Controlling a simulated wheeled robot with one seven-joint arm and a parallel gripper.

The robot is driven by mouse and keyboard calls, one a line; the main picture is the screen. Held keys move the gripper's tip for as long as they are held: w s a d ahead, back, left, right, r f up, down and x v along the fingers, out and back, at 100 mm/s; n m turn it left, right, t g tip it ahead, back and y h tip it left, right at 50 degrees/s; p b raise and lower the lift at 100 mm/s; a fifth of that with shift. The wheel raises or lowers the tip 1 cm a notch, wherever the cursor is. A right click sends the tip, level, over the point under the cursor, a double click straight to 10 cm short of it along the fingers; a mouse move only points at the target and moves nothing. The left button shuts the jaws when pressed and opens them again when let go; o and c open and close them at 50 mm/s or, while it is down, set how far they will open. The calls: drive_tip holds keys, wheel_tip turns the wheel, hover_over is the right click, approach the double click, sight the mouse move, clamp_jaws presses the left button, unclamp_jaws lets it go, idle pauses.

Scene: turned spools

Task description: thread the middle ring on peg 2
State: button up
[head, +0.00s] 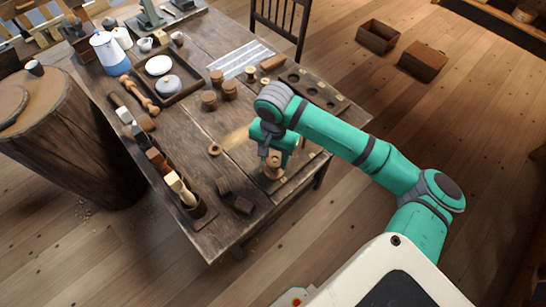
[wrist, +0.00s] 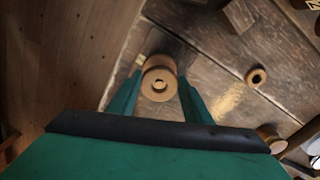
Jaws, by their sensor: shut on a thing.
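My gripper (wrist: 158,95) is shut on a round, light-brown wooden ring (wrist: 150,88), which I take to be the middle ring. In the wrist view the ring sits between the two green fingers. In the head view my gripper (head: 273,160) is low over the table's near right part, at a turned wooden piece. I cannot tell how far down the peg the ring is. No peg number is readable. A smaller loose ring (wrist: 257,77) lies flat on the table, apart from my gripper; it also shows in the head view (head: 215,149).
The wooden table (head: 195,130) has its near edge close to my gripper. Round wooden pieces (head: 209,100) and a board with round recesses (head: 318,92) stand farther back. A long tool tray (head: 205,212) lines the left edge.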

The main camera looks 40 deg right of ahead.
drive_tip(key=shift+f, duration=0.65)
idle(0.3)
drive_tip(key=o, duration=1.7)
drive_tip(key=shift+c, duration=0.2)
wheel_tip(320, 180, up, 10)
idle(0.8)
